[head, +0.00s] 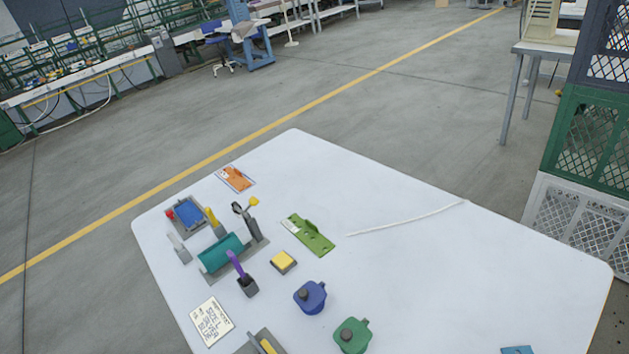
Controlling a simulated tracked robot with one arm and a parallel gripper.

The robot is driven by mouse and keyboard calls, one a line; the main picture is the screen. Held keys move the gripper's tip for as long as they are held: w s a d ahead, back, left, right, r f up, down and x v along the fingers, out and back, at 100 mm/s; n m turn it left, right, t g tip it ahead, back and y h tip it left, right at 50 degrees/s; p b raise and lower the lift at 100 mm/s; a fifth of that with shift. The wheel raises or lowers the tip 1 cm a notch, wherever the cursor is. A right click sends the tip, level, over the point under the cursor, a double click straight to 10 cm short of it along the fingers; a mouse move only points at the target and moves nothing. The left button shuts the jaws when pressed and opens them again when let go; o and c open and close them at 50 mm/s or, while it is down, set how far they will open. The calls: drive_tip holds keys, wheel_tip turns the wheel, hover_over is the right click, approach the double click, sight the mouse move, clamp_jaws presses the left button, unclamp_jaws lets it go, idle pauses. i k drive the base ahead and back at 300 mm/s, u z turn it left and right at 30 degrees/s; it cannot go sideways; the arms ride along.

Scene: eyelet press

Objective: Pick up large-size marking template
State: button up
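The white table (430,260) holds several small items. A flat green plate with a raised grip and a pale label (309,234) lies near the middle of the table. A flat orange piece with a pale edge (235,179) lies near the far left edge. Part of a flat blue piece (517,350) shows at the bottom edge on the right. These look like marking templates, but their labels are too small to read, so I cannot tell which is large-size. My gripper is not in view.
A blue jug (309,298), a green jug (352,336), a yellow pad (283,261), a teal roller (222,254) and a printed sheet (212,322) crowd the left and front. A white strip (408,219) lies right of the green plate. The table's right side is mostly clear.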

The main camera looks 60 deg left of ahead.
sight(320, 242)
drive_tip(key=k, duration=0.95)
drive_tip(key=z, duration=0.5)
drive_tip(key=i, duration=1.1)
drive_tip(key=u, duration=2)
